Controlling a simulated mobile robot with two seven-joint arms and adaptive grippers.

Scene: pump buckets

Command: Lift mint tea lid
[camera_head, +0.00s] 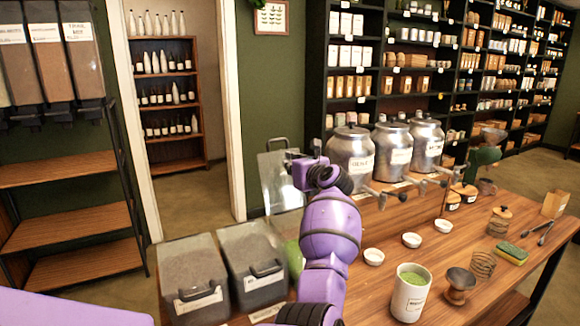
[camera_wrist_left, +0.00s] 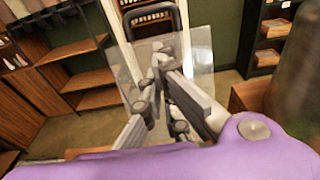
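A clear lid (camera_head: 282,180) with a dark loop handle stands raised and tilted behind the third bin, whose green contents (camera_head: 294,258) show in part behind my left arm. My left gripper (camera_head: 300,160) is at the lid's upper part. In the left wrist view the clear lid (camera_wrist_left: 200,57) is behind the fingers, and its handle (camera_wrist_left: 152,14) lies beyond the fingertips. The left gripper's fingers (camera_wrist_left: 158,68) come together at the tips with nothing seen between them. I cannot tell whether they touch the lid. My right gripper is not in view.
Two bins with closed clear lids, the left bin (camera_head: 190,268) and the middle bin (camera_head: 252,258), stand left of my arm. Metal urns (camera_head: 352,160) stand behind on the wooden table (camera_head: 385,255). A white canister (camera_head: 409,300) and small bowls stand to the right.

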